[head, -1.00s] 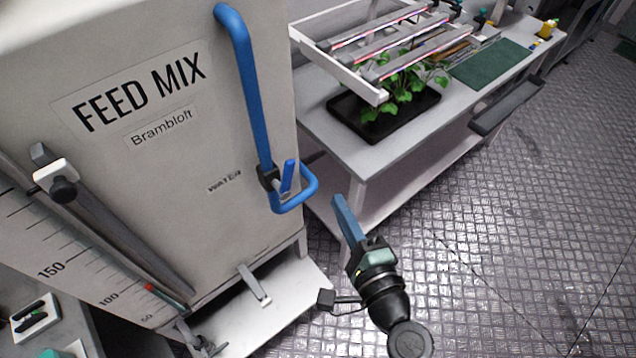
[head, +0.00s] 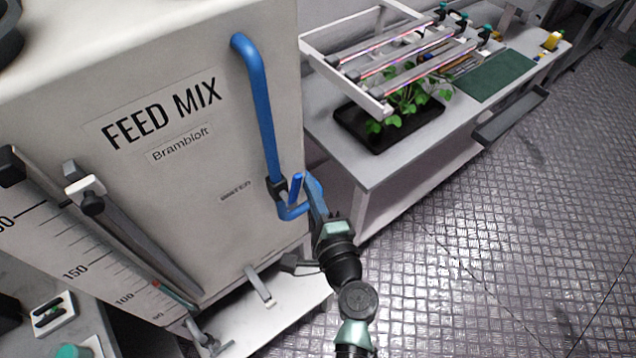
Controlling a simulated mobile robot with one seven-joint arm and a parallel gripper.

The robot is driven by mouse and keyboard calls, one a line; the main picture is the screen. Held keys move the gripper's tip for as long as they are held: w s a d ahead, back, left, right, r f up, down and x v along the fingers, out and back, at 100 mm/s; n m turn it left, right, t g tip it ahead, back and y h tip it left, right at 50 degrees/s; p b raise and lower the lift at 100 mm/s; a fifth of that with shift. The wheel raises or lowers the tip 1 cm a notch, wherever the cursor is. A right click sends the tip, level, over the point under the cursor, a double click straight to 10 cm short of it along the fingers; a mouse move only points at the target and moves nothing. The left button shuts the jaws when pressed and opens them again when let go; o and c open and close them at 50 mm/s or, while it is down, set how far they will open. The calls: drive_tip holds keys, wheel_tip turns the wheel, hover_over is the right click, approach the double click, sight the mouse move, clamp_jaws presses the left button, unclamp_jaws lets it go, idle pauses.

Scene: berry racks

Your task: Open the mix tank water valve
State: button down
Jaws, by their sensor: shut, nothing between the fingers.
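The mix tank (head: 215,245) is a pale box labelled FEED MIX at the left of the head view. A blue water pipe (head: 262,110) runs down its front right edge and bends at the bottom. The water valve (head: 278,188) sits on this pipe as a dark body with a short blue lever (head: 296,187) that stands nearly upright, beside the WATER label. My gripper (head: 311,181) is shut and empty, its blue fingers just right of the lever. I cannot tell whether they touch the lever or the pipe.
A white bench (head: 375,168) with a black plant tray (head: 385,140) and a light rack stands behind to the right. A scale panel (head: 80,262) and grey bar (head: 150,250) flank the tank at left. The metal floor (head: 480,240) at right is clear.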

drive_tip(key=shift+f+b, duration=0.1)
drive_tip(key=shift+b, duration=0.3)
drive_tip(key=n+b, duration=0.1)
drive_tip(key=b, duration=0.2)
drive_tip(key=s+a+n+t+b, duration=0.1)
drive_tip(key=b, duration=0.2)
drive_tip(key=shift+a+r+n, duration=0.1)
drive_tip(key=shift+r+n, duration=0.1)
drive_tip(key=shift+n, duration=0.2)
drive_tip(key=shift+r, duration=0.25)
